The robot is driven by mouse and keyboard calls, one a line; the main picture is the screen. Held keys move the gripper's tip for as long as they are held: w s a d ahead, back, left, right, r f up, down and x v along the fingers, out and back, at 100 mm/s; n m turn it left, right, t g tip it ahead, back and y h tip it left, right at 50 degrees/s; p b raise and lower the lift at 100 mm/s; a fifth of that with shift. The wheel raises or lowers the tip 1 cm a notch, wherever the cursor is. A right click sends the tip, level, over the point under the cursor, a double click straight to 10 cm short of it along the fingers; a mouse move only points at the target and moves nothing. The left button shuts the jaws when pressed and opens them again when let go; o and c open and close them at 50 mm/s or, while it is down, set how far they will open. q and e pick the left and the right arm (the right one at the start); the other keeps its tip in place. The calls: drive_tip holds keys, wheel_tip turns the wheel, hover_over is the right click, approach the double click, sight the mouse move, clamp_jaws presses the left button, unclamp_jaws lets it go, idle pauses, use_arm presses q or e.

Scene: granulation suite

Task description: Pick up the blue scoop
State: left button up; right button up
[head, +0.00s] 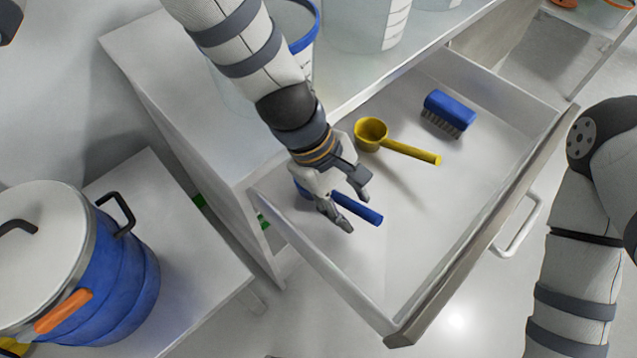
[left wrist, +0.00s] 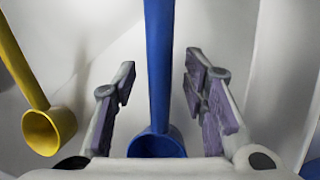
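The blue scoop (head: 362,210) lies in the open drawer, its bowl end mostly hidden behind my left gripper in the head view. My left gripper (head: 354,210) is over it, pointing down into the drawer. In the left wrist view, the blue scoop (left wrist: 159,70) runs between the two open fingers of my left gripper (left wrist: 164,95), with its bowl near the palm edge. Gaps show on both sides of the handle. My right arm shows at the right of the head view, but its gripper is out of frame.
A yellow scoop (head: 412,152) lies beside the blue one in the drawer (head: 440,245), and a blue brush (head: 449,109) lies farther back. The drawer walls surround them. A blue drum (head: 110,285) stands at the left. The drawer's front area is clear.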

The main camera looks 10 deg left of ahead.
sight(367, 214)
use_arm(q)
clamp_jaws()
drive_tip(key=shift+r, duration=0.25)
drive_tip(key=s+d, duration=0.2)
drive_tip(key=d, duration=0.1)
drive_tip(key=shift+s+d+r, duration=0.25)
drive_tip(key=shift+s+r, duration=0.1)
wheel_tip(367, 214, up, 14)
drive_tip(key=p, duration=0.3)
drive_tip(key=shift+w+a, duration=0.15)
use_arm(e)
drive_tip(key=shift+t, duration=0.7)
drive_tip(key=w+r, duration=0.3)
drive_tip(key=shift+w+r, duration=0.25)
